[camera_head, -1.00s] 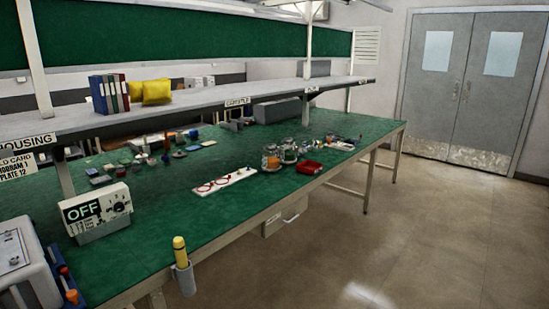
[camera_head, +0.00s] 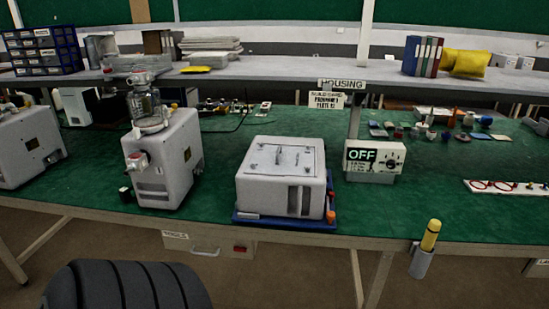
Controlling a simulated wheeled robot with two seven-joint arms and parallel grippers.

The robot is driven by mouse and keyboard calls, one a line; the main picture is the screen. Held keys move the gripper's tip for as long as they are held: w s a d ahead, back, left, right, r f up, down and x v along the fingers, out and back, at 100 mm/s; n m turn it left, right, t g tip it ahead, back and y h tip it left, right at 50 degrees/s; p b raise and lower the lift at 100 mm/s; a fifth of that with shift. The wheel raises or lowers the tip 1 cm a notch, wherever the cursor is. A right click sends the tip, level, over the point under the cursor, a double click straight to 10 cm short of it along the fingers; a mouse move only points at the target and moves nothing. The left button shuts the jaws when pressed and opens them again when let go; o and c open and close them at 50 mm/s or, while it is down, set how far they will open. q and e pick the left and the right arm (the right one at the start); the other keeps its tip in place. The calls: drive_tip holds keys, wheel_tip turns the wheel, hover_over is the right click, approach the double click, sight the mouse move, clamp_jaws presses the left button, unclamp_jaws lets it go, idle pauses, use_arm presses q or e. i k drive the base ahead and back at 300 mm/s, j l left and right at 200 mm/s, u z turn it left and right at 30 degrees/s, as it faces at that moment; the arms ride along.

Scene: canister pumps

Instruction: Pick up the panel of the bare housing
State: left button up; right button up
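A light grey box-shaped housing (camera_head: 262,196) stands on a blue tray (camera_head: 331,221) near the table's front edge, at the middle of the view. A flat panel (camera_head: 290,160) with small fittings lies on its top. The housing has dark slots on its front and orange knobs at its right side. To its left stands a grey pump housing (camera_head: 181,160) with a clear canister (camera_head: 145,104) on top. Another grey housing (camera_head: 28,148) is cut off at the left edge. Neither of my grippers shows.
A white OFF box (camera_head: 372,161) stands right of the middle housing. A yellow-topped cylinder (camera_head: 430,236) sits in a holder at the front edge. A shelf (camera_head: 235,76) runs above the back of the green table (camera_head: 405,212). Small parts lie at the right.

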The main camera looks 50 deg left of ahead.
sight(278, 159)
drive_tip(key=u, duration=1.6)
